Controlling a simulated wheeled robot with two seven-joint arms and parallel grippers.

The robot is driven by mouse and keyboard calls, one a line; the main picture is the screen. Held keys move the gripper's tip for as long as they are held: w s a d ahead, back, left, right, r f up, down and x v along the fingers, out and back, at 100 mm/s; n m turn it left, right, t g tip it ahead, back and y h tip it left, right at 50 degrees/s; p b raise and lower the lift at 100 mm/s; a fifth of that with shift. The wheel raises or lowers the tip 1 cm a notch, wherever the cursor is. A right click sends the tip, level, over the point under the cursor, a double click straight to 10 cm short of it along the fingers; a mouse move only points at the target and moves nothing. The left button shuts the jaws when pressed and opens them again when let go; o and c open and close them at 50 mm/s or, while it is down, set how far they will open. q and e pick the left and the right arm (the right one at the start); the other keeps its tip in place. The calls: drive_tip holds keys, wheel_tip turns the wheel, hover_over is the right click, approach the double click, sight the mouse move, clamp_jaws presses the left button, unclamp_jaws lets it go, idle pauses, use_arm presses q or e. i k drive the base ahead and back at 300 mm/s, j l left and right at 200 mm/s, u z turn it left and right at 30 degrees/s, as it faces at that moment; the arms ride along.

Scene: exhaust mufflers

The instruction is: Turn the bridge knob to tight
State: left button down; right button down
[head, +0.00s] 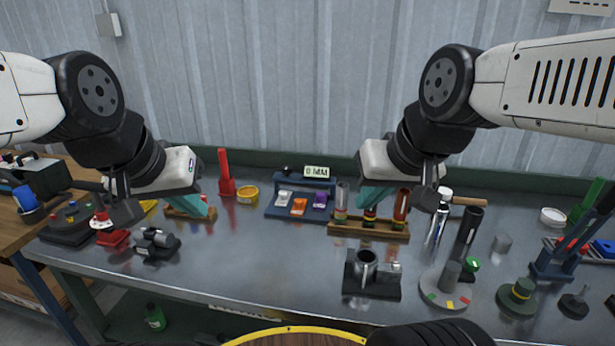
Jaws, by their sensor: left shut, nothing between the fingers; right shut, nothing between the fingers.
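My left gripper (203,208) is shut and empty above a wooden rack at the left. My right gripper (366,203) is shut and empty over a wooden rack of tubes, left of and behind the dial. Both are apart from the knob.
A blue stand (291,212) with a "0 MM" display is at the back middle. A black fixture (371,290) with a metal cup stands left of the dial. A dark green round base (517,302) stands right of it.

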sight(286, 169)
drive_tip(key=l+u, duration=0.15)
drive_tip(key=u, duration=0.2)
drive_tip(key=l+u, duration=0.2)
drive_tip(key=u, duration=0.15)
drive_tip(key=l+u, duration=0.2)
drive_tip(key=u, duration=0.15)
